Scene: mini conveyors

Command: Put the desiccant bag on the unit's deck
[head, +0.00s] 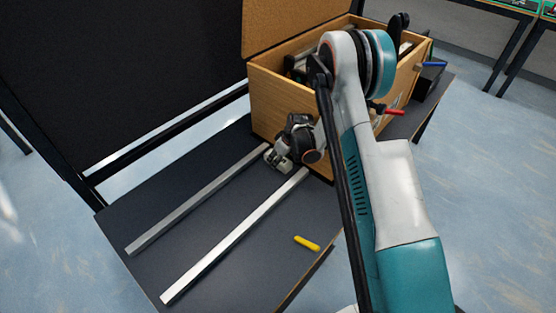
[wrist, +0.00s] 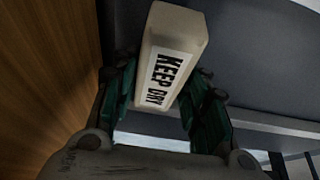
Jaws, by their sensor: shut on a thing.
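The desiccant bag (wrist: 178,35) is a pale beige block with a white label reading "KEEP DRY". It is between the green-padded fingers of my gripper (wrist: 163,88), which is shut on it. In the head view my gripper (head: 280,161) is low over the dark table, just in front of the wooden crate and near the far ends of two metal rails. The bag is mostly hidden or too small to make out there. Dark and metallic parts show inside the open crate (head: 286,108). I cannot tell whether they are the unit; its deck is not clearly visible.
Two silver rails (head: 235,236) lie on the dark table (head: 150,278). A yellow marker-like piece (head: 307,243) lies near the table's front edge. The crate's lid (head: 290,25) stands open. Red (head: 391,111) and blue (head: 433,64) handles are at the crate's right. The table between the rails is clear.

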